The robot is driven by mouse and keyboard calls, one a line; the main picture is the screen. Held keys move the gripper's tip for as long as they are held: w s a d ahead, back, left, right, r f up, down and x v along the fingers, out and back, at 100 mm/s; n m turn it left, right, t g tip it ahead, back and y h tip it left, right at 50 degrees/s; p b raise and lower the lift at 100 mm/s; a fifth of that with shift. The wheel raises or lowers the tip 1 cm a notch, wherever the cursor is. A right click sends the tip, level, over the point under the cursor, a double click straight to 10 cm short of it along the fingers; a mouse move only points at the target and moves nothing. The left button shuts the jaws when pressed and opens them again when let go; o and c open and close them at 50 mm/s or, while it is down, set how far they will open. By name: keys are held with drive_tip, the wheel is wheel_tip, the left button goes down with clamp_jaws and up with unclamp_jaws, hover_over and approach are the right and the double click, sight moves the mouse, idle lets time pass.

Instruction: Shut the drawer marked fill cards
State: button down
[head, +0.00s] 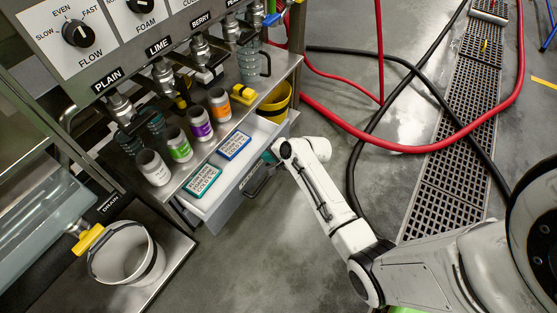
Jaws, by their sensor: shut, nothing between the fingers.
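A pulled-out drawer (226,208) with a pale body and a grey front shows under the shelf of the filling machine. Its front carries a dark handle (263,178) and a teal patch too small to read, so I cannot read the marking. A green-edged card (203,180) and a blue-edged card (234,145) lie in or just above the drawer. The end of my white arm is close to the right end of the drawer front. I cannot make out my gripper's fingers there, nor whether anything touches the drawer.
Several cans with coloured bands (180,145) stand on the shelf (180,195) below the taps. A white bucket (126,258) is at lower left and a yellow bucket (275,103) is behind the drawer. Red hose (400,147) and black hose cross the floor. Floor before the drawer is clear.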

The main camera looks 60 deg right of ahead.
drive_tip(key=w+b, duration=0.1)
drive_tip(key=w, duration=1)
drive_tip(key=shift+a+b, duration=0.2)
drive_tip(key=shift+b, duration=0.15)
